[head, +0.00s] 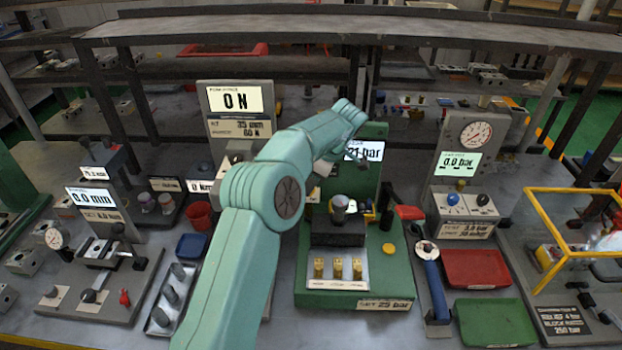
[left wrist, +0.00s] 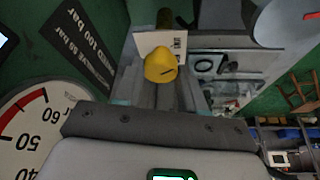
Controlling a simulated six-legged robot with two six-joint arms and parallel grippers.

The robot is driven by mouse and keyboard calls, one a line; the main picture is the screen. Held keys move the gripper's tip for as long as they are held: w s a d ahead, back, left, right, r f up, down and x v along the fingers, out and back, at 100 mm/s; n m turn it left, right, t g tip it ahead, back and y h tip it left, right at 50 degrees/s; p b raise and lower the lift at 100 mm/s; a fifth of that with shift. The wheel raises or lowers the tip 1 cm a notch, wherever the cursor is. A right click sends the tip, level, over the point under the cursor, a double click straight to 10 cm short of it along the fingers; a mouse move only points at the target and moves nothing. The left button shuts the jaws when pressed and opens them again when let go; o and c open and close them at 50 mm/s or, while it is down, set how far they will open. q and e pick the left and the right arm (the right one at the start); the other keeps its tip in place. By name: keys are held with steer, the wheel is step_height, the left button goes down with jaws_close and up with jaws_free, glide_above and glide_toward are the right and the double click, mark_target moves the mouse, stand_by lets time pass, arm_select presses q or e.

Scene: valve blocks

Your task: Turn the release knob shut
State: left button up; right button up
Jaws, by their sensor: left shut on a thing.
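The yellow release knob (left wrist: 160,66), with a dark line across its face, shows in the left wrist view in front of a white label plate (left wrist: 180,42). My left gripper (left wrist: 166,88) is shut on this knob, its grey fingers at the knob's near side. In the head view my left arm reaches over the green press station, and the arm hides the fingertips and the knob there. The station's display (head: 364,150) reads 21 bar. A round dial gauge (left wrist: 32,128) shows at the lower left of the wrist view. My right gripper is in neither view.
The green base carries several brass pieces (head: 338,268) and a yellow button (head: 388,249). A lever with a red grip (head: 410,213) stands at its right. Red (head: 476,268) and green (head: 496,322) trays and a gauge station (head: 475,134) stand farther right.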

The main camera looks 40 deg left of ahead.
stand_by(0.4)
arm_select(q)
steer(key=o, duration=1.1)
steer(key=shift+c, duration=0.2)
steer(key=p+v, duration=0.7)
steer(key=v, duration=0.9)
steer(key=shift+r+p, duration=0.2)
steer(key=shift+p, duration=0.1)
